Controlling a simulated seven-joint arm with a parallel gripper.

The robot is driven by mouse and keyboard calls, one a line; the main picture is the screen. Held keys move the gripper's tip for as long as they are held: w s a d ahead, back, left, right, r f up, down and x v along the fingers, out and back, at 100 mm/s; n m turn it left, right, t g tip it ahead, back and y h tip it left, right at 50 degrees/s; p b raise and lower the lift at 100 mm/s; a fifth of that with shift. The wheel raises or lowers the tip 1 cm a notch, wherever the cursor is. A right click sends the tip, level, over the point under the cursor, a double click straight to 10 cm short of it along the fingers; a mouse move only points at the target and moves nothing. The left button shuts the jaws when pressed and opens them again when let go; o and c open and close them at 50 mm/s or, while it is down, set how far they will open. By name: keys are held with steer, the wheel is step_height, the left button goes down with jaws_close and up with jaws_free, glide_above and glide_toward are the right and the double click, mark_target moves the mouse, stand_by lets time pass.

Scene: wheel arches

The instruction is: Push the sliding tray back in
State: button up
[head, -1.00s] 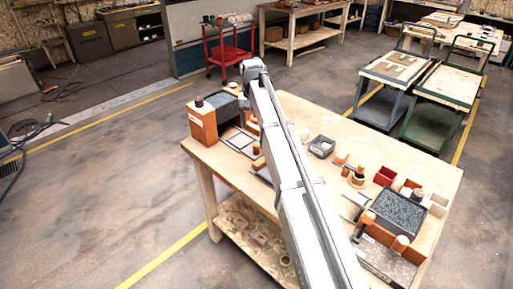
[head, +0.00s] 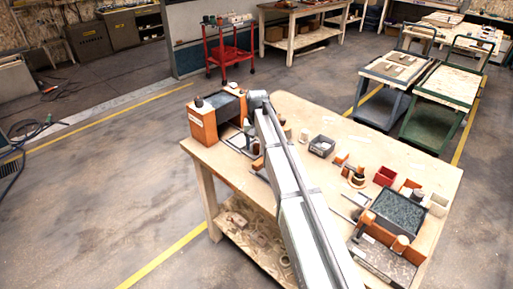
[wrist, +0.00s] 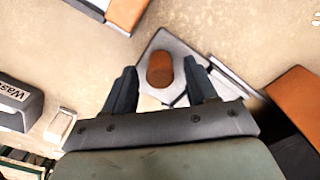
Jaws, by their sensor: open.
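In the wrist view a grey plate with a brown rounded knob (wrist: 160,70), which looks like the sliding tray (wrist: 168,43), lies on the table. My gripper (wrist: 160,88) is open, its two dark fingers on either side of the knob. I cannot tell whether they touch it. In the head view my arm hides the gripper and the knob. The grey frame (head: 237,142) of the tray area shows in front of an orange-sided arch (head: 203,126). An orange block of it also shows at the right of the wrist view (wrist: 298,105), beside a dark gap.
A small dark bin (head: 321,146) and a white cylinder (head: 304,135) stand right of my arm. Another orange block (wrist: 126,12) lies beyond the tray in the wrist view. A second grey-topped unit (head: 398,210) fills the table's right end.

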steer(key=shift+f, duration=0.95)
steer(key=shift+c, duration=0.2)
jaws_close()
